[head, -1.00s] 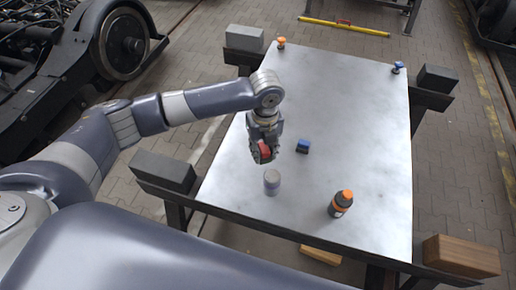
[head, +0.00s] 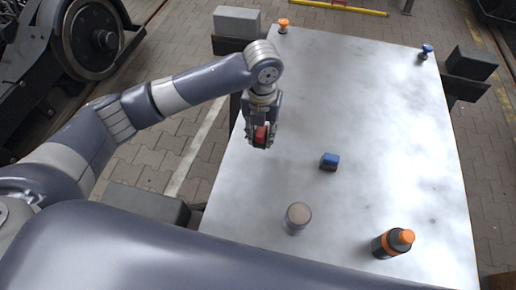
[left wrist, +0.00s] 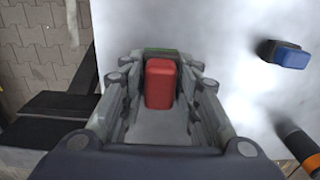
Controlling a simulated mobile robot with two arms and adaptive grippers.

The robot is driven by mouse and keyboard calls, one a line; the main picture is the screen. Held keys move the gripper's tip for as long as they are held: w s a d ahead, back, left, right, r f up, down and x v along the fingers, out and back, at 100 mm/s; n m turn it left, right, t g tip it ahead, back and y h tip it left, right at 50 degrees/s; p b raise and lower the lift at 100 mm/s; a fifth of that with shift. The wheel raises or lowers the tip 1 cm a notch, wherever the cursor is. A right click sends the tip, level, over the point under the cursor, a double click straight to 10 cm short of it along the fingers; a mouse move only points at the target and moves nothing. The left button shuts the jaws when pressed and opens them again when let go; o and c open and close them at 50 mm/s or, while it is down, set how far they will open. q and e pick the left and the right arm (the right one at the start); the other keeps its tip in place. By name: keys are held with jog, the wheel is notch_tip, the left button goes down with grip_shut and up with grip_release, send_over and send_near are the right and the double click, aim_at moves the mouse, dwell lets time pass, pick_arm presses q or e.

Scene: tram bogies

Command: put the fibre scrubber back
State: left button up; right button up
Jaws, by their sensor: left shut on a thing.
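The fibre scrubber (head: 261,135), a red block with a green layer at its edge, is between the fingers of my left gripper (head: 261,142). The gripper is shut on it, pointing down over the left part of the metal tabletop (head: 350,110). In the left wrist view the red block (left wrist: 160,84) sits between both fingers, with a green strip at its far end. I cannot tell whether it touches the tabletop. My right gripper is not in view.
A blue block with a dark base (head: 329,161) lies right of the gripper. A grey cylinder (head: 298,217) and a dark bottle with an orange cap (head: 393,243) stand near the front. Small orange (head: 283,26) and blue (head: 426,51) items are at the far corners. The middle is clear.

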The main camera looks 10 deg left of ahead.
aim_at(261, 132)
pick_arm(q)
jog(key=f, duration=0.4)
jog(key=shift+s+d, duration=0.1)
jog(key=shift+s, duration=0.15)
notch_tip(261, 132, down, 4)
jog(key=shift+w+p, duration=0.1)
jog(key=shift+p, duration=0.4)
jog(key=shift+f, duration=0.1)
jog(key=o, duration=1)
jog(key=shift+o, duration=0.2)
notch_tip(261, 132, up, 12)
jog(key=shift+r+b, duration=0.1)
jog(key=shift+b, duration=0.85)
